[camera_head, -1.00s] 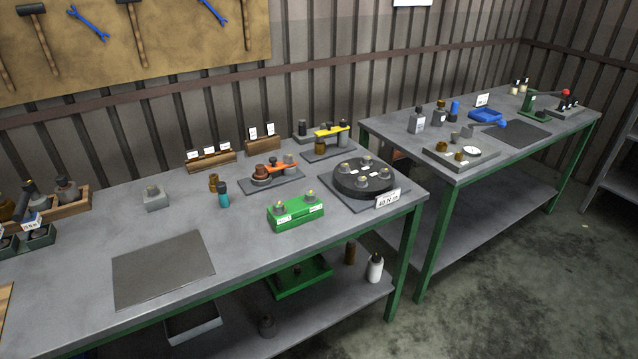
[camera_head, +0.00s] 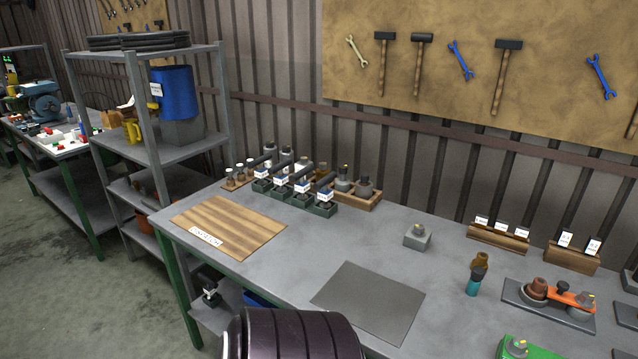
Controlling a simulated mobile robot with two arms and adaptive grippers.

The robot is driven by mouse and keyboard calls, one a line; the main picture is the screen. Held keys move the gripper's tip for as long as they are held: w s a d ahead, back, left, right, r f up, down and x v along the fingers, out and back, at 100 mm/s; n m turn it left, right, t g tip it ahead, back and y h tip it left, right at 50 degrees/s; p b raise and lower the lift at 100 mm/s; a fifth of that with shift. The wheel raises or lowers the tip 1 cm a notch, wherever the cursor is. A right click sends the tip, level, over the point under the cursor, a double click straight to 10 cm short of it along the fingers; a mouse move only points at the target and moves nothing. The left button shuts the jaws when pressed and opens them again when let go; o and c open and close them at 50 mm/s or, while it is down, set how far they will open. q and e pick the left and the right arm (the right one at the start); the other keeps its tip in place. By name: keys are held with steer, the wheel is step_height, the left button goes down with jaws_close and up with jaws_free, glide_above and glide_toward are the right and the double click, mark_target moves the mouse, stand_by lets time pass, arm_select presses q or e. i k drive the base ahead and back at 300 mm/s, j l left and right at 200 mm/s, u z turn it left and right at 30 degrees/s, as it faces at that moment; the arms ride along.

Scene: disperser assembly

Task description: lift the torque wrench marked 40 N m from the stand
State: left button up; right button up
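Several dark-handled tools with white-and-blue labels, which look like the torque wrenches (camera_head: 303,182), stand in a row at the back left of the near bench. They sit in dark green stand blocks (camera_head: 320,208). The label writing is too small to read, so I cannot tell which one is marked 40 N m. Neither of my grippers is in view.
A striped wooden board (camera_head: 225,226) lies left of the stand, and a dark grey mat (camera_head: 368,300) lies in front. A wooden tray (camera_head: 366,200) with grey parts adjoins the stand. A grey shelf unit (camera_head: 150,110) stands beyond the bench's left end.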

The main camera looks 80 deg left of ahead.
mark_target(302, 185)
steer(key=i+u, duration=0.15)
steer(key=u, duration=0.3)
steer(key=i+l+u, duration=0.15)
steer(key=u, duration=0.35)
steer(key=i+l+u, duration=0.1)
steer(key=u, duration=0.35)
steer(key=k+l, duration=0.05)
steer(key=l, duration=0.05)
